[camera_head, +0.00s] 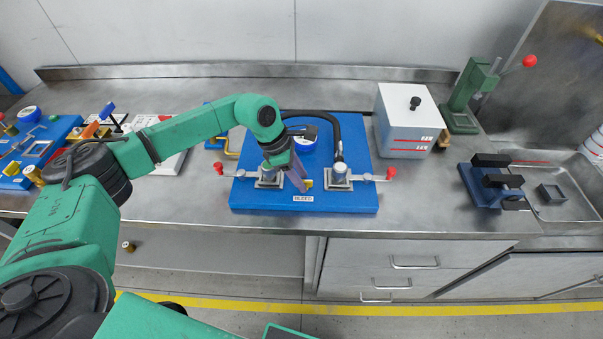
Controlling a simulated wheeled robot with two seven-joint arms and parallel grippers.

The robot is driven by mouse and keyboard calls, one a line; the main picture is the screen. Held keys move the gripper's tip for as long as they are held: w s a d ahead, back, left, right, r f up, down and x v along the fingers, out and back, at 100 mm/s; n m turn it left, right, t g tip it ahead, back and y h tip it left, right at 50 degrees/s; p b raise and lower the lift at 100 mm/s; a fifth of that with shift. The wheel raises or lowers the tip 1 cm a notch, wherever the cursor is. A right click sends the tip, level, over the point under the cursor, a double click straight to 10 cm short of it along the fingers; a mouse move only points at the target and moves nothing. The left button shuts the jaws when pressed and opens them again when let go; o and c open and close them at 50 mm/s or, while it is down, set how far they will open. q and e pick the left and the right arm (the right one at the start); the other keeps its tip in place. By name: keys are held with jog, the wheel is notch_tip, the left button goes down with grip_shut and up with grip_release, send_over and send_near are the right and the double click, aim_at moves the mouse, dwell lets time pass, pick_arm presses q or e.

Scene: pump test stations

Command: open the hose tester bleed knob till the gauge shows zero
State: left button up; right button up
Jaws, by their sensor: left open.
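The hose tester is a blue base plate (352,206) on the steel bench, with a black hose (343,132) arching over it. A blue-rimmed gauge (311,146) stands at its back, partly covered by my arm; its reading is too small to tell. A label (303,198) that seems to read BLEED is on the front edge. A small brass-yellow part (309,184), perhaps the bleed knob, shows just behind the label. My left gripper (300,182) is open and points down beside it; I cannot tell whether they touch. My right gripper is not in view.
Red-tipped clamp handles (390,173) stick out at both sides of the plate. A white box (405,125) with a black knob and a green press (462,108) stand to the right. A dark blue vise-like fixture (492,182) sits near the sink. Another blue station (38,140) is far left.

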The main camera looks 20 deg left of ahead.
pick_arm(q)
jog(key=shift+s+d+f, duration=0.1)
jog(key=shift+d+f, duration=0.05)
jog(key=shift+f, duration=0.1)
grip_shut()
